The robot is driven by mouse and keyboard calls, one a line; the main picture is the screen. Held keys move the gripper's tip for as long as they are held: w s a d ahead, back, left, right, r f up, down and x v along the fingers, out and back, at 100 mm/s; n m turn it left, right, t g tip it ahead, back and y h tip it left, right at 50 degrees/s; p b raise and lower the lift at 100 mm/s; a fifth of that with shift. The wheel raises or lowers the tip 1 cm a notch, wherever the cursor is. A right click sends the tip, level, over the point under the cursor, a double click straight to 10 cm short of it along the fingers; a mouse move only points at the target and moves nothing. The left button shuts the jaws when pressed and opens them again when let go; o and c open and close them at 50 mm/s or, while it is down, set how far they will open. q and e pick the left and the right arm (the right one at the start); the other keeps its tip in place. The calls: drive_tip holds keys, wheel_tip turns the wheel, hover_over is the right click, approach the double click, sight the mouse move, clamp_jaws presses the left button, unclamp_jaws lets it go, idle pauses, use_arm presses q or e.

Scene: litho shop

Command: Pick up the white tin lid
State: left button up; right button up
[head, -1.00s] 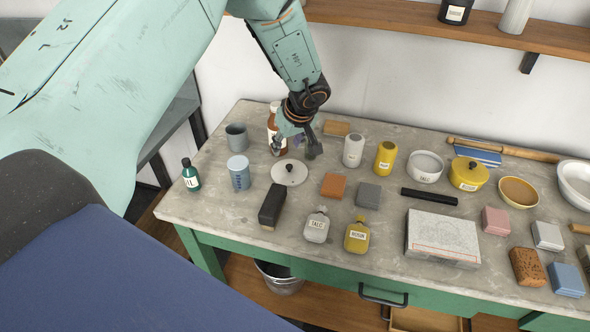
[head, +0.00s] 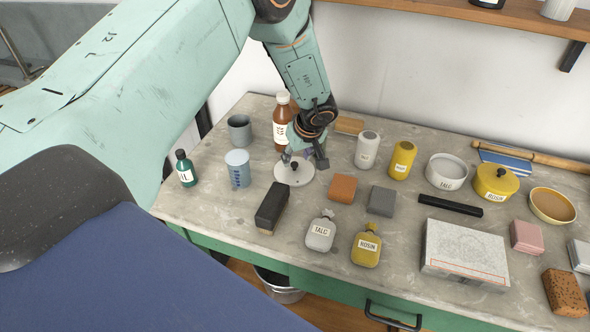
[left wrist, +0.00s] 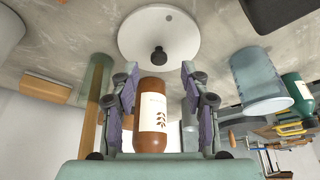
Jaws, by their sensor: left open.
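The white tin lid (head: 294,173) is a flat white disc with a black knob, lying on the grey stone tabletop. My left gripper (head: 305,157) is open just above and behind the lid, its fingertips close to the knob. In the left wrist view the lid (left wrist: 158,32) and its knob lie beyond the two spread fingers (left wrist: 158,85), with nothing between the pads at the knob. I cannot tell whether the fingers touch the lid. My right gripper is not in view.
A brown bottle (head: 283,122) stands close behind the gripper.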

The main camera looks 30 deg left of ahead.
sight(294, 164)
use_arm(q)
drive_tip(key=x, duration=0.3)
drive_tip(key=shift+a, duration=0.25)
drive_tip(key=shift+w+f, duration=0.15)
drive_tip(key=shift+f, duration=0.25)
drive_tip(key=shift+d, duration=0.15)
drive_tip(key=shift+d+r, duration=0.15)
drive_tip(key=shift+a, duration=0.4)
drive_tip(key=c, duration=0.4)
drive_tip(key=shift+w+d, duration=0.1)
drive_tip(key=shift+d, duration=0.2)
drive_tip(key=c, duration=0.5)
clamp_jaws()
drive_tip(key=shift+a, duration=0.1)
